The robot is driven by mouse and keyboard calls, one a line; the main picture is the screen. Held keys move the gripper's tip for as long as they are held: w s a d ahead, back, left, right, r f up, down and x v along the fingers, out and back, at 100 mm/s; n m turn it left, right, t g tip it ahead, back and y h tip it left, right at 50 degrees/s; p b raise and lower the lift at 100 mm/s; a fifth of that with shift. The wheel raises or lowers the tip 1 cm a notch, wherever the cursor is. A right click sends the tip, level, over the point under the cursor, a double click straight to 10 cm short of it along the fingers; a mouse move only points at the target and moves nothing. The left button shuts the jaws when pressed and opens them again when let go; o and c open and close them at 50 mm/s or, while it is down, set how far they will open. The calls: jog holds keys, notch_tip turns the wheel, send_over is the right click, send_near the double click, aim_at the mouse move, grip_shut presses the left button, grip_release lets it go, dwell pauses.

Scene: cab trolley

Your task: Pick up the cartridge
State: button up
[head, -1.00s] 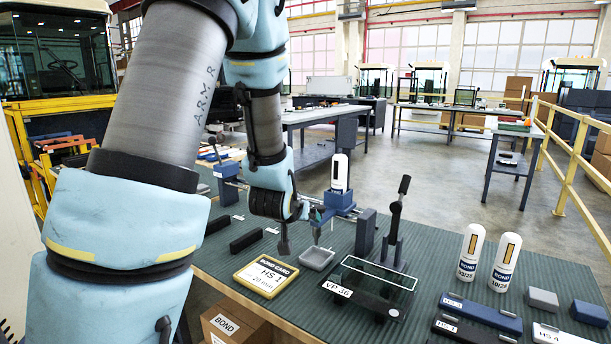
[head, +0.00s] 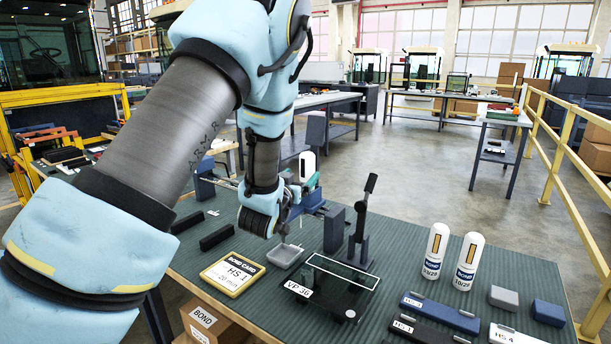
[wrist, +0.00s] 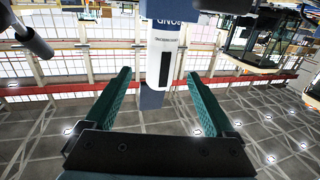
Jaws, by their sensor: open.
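A white cartridge (head: 307,162) with a rounded end stands upright at the far side of the bench, its lower part hidden behind my gripper (head: 304,189). In the wrist view this cartridge (wrist: 166,58) appears upside down, with its dark window strip and BOND label showing. The open teal fingers of my gripper (wrist: 160,76) lie to either side of its line in that view; they do not appear to touch it. Two more white cartridges, labelled 11/25 (head: 437,250) and 10/26 (head: 467,262), stand upright at the right of the bench.
A dark lever fixture (head: 361,228) and a framed glass plate (head: 343,272) labelled VP 36 stand right of my gripper. A yellow-edged bond card (head: 232,273) and a small grey tray (head: 285,256) lie nearer. Blue and grey blocks occupy the right end.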

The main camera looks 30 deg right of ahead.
aim_at(305, 170)
jog(key=p+x, duration=0.2)
jog(key=x, duration=0.2)
jog(key=shift+r+p, duration=0.15)
jog(key=shift+p, duration=0.25)
jog(key=shift+w+d+f, duration=0.2)
jog(key=shift+w+d, duration=0.2)
jog(key=shift+w, duration=0.1)
jog(key=shift+c, duration=0.3)
grip_shut()
